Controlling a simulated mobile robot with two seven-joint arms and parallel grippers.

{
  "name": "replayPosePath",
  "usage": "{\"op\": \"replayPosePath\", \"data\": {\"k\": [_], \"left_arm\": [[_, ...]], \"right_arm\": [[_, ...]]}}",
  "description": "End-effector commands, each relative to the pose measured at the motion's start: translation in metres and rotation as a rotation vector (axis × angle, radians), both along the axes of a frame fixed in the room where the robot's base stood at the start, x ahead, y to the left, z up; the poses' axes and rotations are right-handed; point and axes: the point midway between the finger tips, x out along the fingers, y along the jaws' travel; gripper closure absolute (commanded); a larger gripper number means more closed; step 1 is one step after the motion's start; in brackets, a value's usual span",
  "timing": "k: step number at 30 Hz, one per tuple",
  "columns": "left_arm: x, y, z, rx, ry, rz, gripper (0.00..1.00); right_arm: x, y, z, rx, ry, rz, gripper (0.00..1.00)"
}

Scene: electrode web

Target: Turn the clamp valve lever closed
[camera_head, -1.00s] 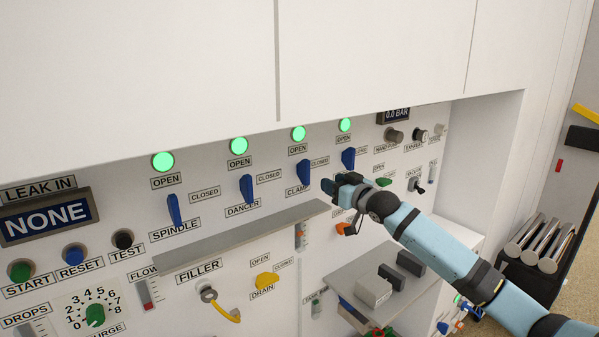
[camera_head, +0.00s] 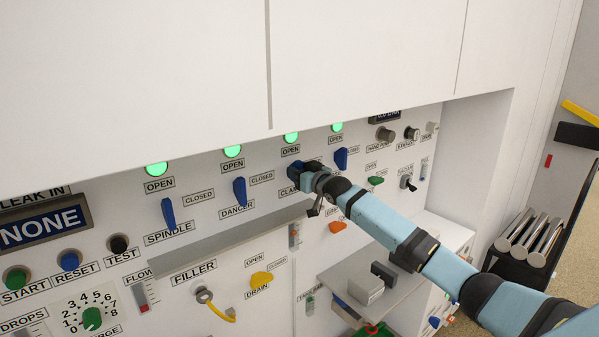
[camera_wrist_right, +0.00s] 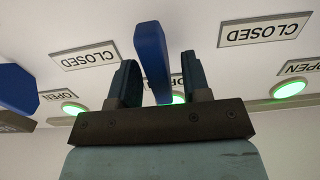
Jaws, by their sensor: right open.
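The clamp valve lever (camera_wrist_right: 152,62) is blue and shows in the right wrist view, standing between my right gripper's two fingers (camera_wrist_right: 158,72). The fingers are open, one on each side of the lever, with visible gaps. In the head view my right gripper (camera_head: 303,172) covers most of the lever and part of the CLAMP label (camera_head: 287,191). The OPEN label (camera_head: 290,151) and a lit green lamp (camera_head: 291,138) show above it. The clamp's CLOSED label is hidden in the head view. My left gripper is not in view.
Similar blue levers stand close by: dancer (camera_head: 240,190) and spindle (camera_head: 168,212) to the left, another (camera_head: 341,158) to the right. A grey shelf (camera_head: 225,235) juts out below. Another shelf (camera_head: 340,281) carries grey and dark blocks.

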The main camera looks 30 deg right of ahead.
Motion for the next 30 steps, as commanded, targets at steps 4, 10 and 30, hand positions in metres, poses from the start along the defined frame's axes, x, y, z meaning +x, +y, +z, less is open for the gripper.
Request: {"op": "replayPosePath", "data": {"k": [4, 10, 30], "left_arm": [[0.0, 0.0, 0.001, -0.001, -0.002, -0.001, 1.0], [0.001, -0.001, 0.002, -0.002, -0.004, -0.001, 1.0], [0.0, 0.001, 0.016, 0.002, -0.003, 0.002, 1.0]], "right_arm": [[0.0, 0.0, 0.0, 0.0, 0.0, 0.0, 0.75], [0.0, 0.0, 0.0, 0.0, 0.0, 0.0, 1.0], [0.0, -0.002, 0.0, 0.31, 0.025, 0.0, 1.0]]}}
